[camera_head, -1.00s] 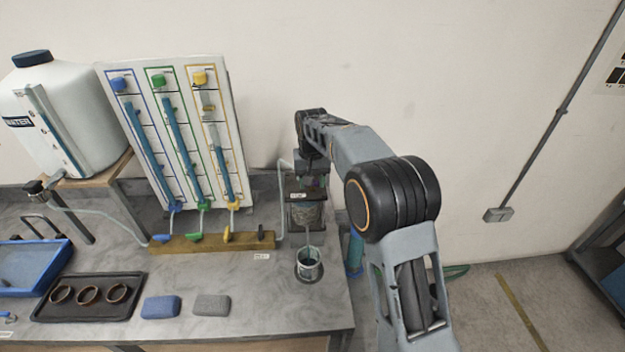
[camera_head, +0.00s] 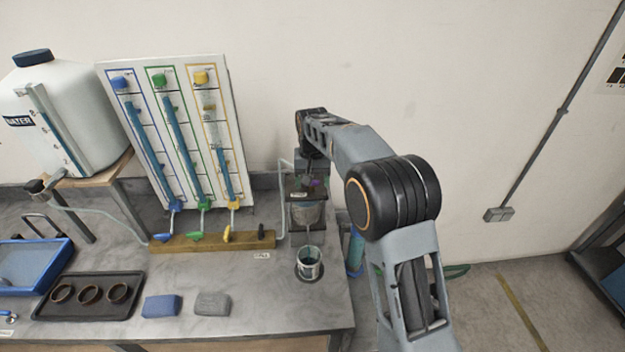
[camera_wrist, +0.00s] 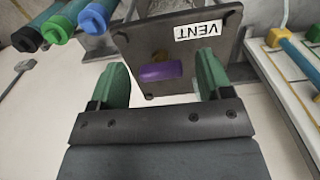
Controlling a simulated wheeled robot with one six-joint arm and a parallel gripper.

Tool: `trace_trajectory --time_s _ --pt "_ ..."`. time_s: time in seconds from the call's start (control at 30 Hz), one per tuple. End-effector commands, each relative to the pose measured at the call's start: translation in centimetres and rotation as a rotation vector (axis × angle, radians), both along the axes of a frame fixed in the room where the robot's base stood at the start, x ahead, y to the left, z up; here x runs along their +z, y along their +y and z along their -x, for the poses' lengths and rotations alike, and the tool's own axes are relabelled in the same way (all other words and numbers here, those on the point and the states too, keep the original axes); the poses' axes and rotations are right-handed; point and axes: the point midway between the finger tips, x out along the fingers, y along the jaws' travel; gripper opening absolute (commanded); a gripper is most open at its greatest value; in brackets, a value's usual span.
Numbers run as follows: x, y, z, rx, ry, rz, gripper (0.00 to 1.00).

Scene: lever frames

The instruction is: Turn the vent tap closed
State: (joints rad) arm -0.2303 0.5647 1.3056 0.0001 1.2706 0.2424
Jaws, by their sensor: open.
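The vent tap has a purple handle (camera_wrist: 160,72) on a dark plate (camera_wrist: 140,32) with an upside-down VENT label in the wrist view. The handle lies roughly crosswise in the picture. My gripper (camera_wrist: 162,80) is open, with one green finger on each side of the handle and gaps between them. In the head view the tap's plate (camera_head: 297,193) is above the right end of the bench, and a bit of purple (camera_head: 316,183) shows beside my gripper. My wrist hides most of the handle there.
A panel (camera_head: 140,90) with blue, green and yellow tubes stands to the left, above a wooden strip (camera_head: 165,246) of coloured taps. A cup (camera_head: 309,264) stands in front of the vent plate. Blue, green and dark cylinders (camera_wrist: 65,25) hang close by in the wrist view.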

Motion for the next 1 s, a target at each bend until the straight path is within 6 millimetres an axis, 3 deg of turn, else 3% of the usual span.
trace_trajectory --time_s 0.2,0.33,0.8,1.0 --pt "0.2 0.0 0.0 0.001 -0.001 0.000 0.72" --pt "1.4 0.0 -0.1 0.001 -0.003 -0.001 0.72" --pt "10.6 0.0 -0.1 0.000 -0.003 -0.001 0.72" --pt "12.9 0.0 -0.1 0.000 -0.001 0.000 0.72"
